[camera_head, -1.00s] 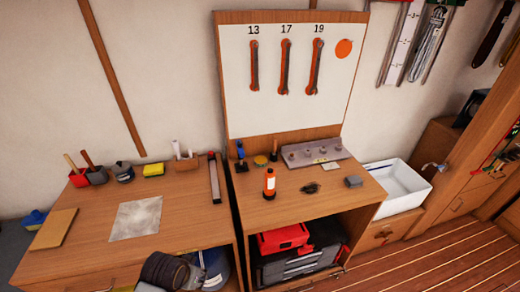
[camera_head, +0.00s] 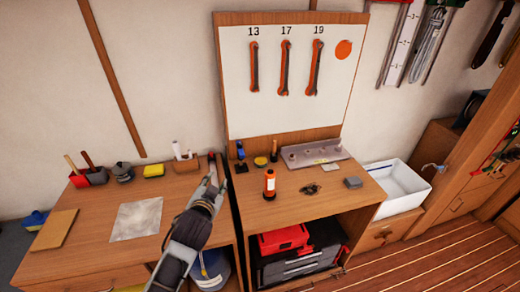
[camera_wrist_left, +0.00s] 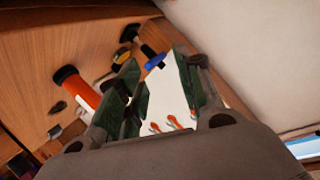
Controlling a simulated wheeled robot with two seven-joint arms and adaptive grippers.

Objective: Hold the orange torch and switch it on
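The orange torch (camera_head: 269,184) stands upright on the small wooden bench below the wrench board, with a black end and a pale band. It also shows in the left wrist view (camera_wrist_left: 77,86), left of the fingers and apart from them. My left gripper (camera_head: 213,166) is over the right end of the left bench, to the left of the torch. In the left wrist view its two fingers (camera_wrist_left: 158,88) stand apart with nothing between them. My right gripper is not in view. The torch's switch is too small to make out.
A grey block rack (camera_head: 316,155), a dark small object (camera_head: 310,189), a grey box (camera_head: 352,182) and a yellow round item (camera_head: 261,161) lie around the torch. A white sink (camera_head: 398,188) is at the right. The bench front is clear.

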